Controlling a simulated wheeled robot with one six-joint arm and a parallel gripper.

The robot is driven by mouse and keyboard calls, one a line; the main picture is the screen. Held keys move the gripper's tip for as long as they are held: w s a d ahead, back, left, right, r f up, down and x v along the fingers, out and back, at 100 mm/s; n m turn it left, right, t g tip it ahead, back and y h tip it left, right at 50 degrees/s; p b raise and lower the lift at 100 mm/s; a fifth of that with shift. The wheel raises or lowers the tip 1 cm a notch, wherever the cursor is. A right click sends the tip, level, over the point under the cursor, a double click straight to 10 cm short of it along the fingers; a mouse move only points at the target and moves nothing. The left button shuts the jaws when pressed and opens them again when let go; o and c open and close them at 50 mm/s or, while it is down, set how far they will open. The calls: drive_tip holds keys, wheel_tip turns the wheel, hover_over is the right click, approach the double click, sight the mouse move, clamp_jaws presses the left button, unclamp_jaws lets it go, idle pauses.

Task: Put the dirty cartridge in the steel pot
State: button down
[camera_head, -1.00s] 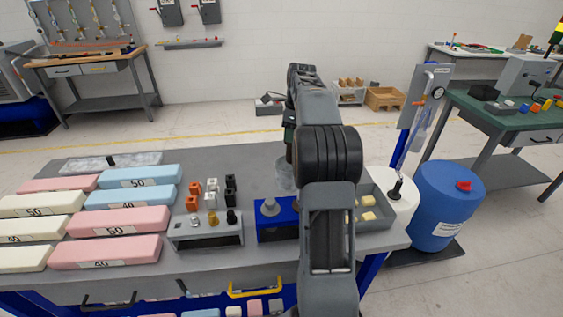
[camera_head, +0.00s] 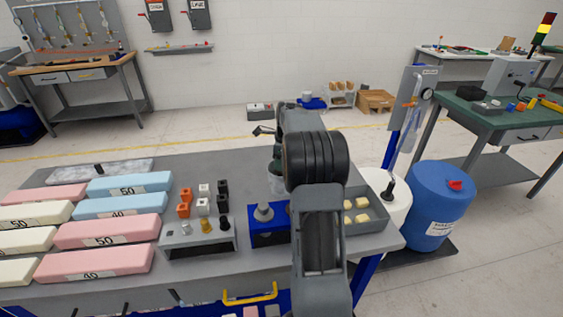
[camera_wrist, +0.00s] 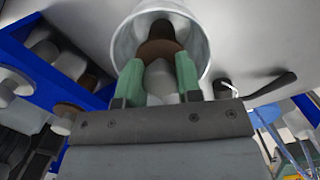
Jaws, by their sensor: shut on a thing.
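The dirty cartridge (camera_wrist: 161,50) shows in the wrist view with a brown flange, a dark end and a pale grey body. My gripper (camera_wrist: 157,75) is shut on its pale body with green fingers on both sides. The steel pot (camera_wrist: 202,25) opens just beyond, and the cartridge's dark end lines up with its mouth. I cannot tell how deep the end is. In the head view the pot (camera_head: 275,184) stands on the grey table, partly hidden by my arm. The cartridge is hidden there.
A blue stand (camera_head: 268,238) with a grey cone is just in front of the pot. A grey tray (camera_head: 372,228) with yellow pieces is at right. A grey rack (camera_head: 198,243), small blocks and foam slabs (camera_head: 105,231) fill the left. A black-handled tool (camera_wrist: 262,90) lies beside the pot.

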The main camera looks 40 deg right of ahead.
drive_tip(key=c, duration=0.8)
unclamp_jaws()
drive_tip(key=shift+f, duration=0.1)
wheel_tip(320, 180, up, 12)
drive_tip(key=s+d, duration=0.1)
drive_tip(key=s+a+r+n, duration=0.2)
drive_tip(key=s+a+n, duration=0.1)
drive_tip(key=a+n, duration=0.6)
drive_tip(key=s+a+f+n+t, duration=0.1)
drive_tip(key=s+a+f+n, duration=0.2)
drive_tip(key=s+a+n, duration=0.2)
drive_tip(key=s+a+f+n+t, duration=0.1)
drive_tip(key=s+a+f+n, duration=0.2)
drive_tip(key=s+a+n, duration=0.3)
drive_tip(key=s+a+f+n+t+h, duration=0.1)
drive_tip(key=s+a+f+n, duration=0.2)
drive_tip(key=s+a+n, duration=0.3)
drive_tip(key=shift+s+a+f+n+p, duration=0.15)
drive_tip(key=shift+n+p, duration=0.15)
drive_tip(key=shift+n, duration=0.6)
